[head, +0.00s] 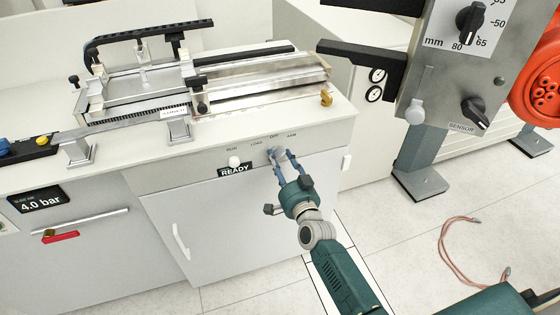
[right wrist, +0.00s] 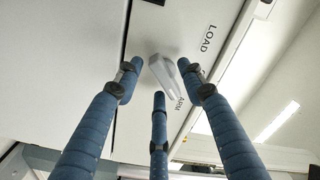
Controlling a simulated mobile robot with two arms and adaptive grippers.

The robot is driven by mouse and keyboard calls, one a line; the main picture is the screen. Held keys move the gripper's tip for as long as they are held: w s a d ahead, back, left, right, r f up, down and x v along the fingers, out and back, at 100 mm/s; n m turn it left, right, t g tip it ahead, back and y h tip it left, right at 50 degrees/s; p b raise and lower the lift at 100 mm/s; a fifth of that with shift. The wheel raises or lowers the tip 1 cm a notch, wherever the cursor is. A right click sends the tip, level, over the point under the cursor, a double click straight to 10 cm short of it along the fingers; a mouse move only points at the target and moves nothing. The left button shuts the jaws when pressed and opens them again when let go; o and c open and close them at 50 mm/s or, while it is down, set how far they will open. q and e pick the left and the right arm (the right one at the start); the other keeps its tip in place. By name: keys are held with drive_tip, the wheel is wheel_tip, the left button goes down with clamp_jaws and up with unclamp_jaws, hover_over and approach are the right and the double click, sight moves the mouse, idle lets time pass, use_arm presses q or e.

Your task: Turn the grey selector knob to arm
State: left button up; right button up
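The grey selector knob (head: 277,152) is on the front panel of the light grey cabinet, below the printed marks RUN, LOAD, OFF and ARM. In the right wrist view the knob (right wrist: 163,75) shows as a pale slanted bar, its lower end near the ARM mark (right wrist: 181,103). The LOAD mark (right wrist: 208,38) is at the upper right there; OFF is not visible. My right gripper (head: 281,160) is at the knob, its blue fingers spread around it. A gap shows between the left finger and the knob; contact at the right finger is unclear. My left gripper is out of view.
A white button (head: 234,161) and a READY plate (head: 235,171) are just left of the knob. The test bench (head: 260,85) is above. At the right, a grey panel (head: 448,75) with black knobs stands close. A cable (head: 445,245) lies on the floor.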

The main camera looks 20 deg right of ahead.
drive_tip(key=s, duration=1.2)
drive_tip(key=shift+d, duration=0.2)
